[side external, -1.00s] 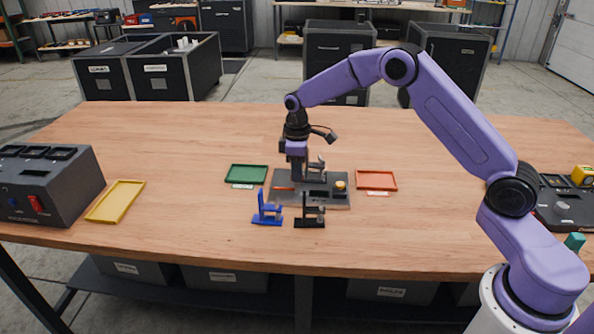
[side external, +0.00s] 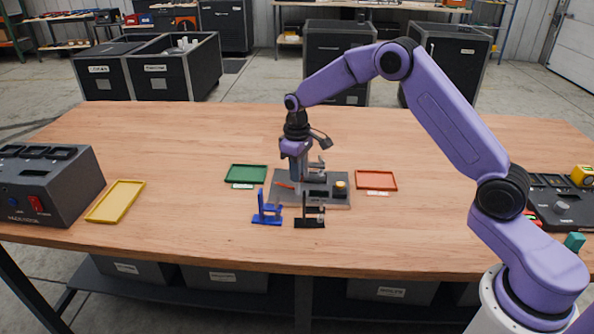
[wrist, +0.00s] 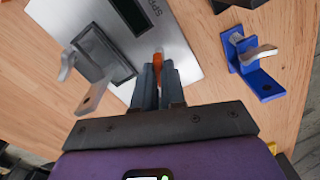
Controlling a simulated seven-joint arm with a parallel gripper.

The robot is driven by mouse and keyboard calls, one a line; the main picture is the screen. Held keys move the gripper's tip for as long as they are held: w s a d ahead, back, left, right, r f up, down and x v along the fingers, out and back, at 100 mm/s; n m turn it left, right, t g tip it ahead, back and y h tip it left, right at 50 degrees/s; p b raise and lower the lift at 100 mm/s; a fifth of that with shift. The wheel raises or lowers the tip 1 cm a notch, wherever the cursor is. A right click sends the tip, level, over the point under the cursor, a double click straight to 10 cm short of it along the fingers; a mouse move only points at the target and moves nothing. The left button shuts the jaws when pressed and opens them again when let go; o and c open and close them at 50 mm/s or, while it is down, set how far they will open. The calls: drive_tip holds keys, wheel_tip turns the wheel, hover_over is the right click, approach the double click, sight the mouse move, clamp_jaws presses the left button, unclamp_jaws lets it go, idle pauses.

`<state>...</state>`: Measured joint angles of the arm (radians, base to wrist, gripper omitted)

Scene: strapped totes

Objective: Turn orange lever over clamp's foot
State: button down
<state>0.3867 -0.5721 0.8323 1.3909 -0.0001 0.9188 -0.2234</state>
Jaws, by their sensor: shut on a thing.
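My gripper (side external: 296,180) is low over the grey plate (side external: 335,203), near its left end. In the wrist view my gripper (wrist: 157,75) is shut on the orange lever (wrist: 158,58), whose end shows between the fingertips. The orange lever also shows in the side view (side external: 284,185) as a short bar beside the fingers. A grey clamp (wrist: 95,58) stands on the plate, left of the fingers in the wrist view, with a flat holed arm reaching toward them. It is partly behind my gripper in the side view. I cannot tell whether the lever lies over a foot.
A blue clamp (side external: 267,212) and a black clamp (side external: 309,215) stand in front of the plate. A green tray (side external: 246,174) lies left and an orange-red tray (side external: 376,180) right. A yellow tray (side external: 116,201) and a dark box (side external: 50,185) are farther left. Open wood lies between.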

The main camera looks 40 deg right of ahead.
drive_tip(key=m, duration=0.3)
drive_tip(key=shift+m, duration=0.3)
drive_tip(key=m, duration=0.3)
drive_tip(key=shift+r+m, duration=0.1)
drive_tip(key=shift+m, duration=0.2)
drive_tip(key=m, duration=0.6)
drive_tip(key=shift+m, duration=0.3)
drive_tip(key=c, duration=1.2)
unclamp_jaws()
wheel_tip(320, 180, up, 17)
drive_tip(key=shift+r, duration=0.2)
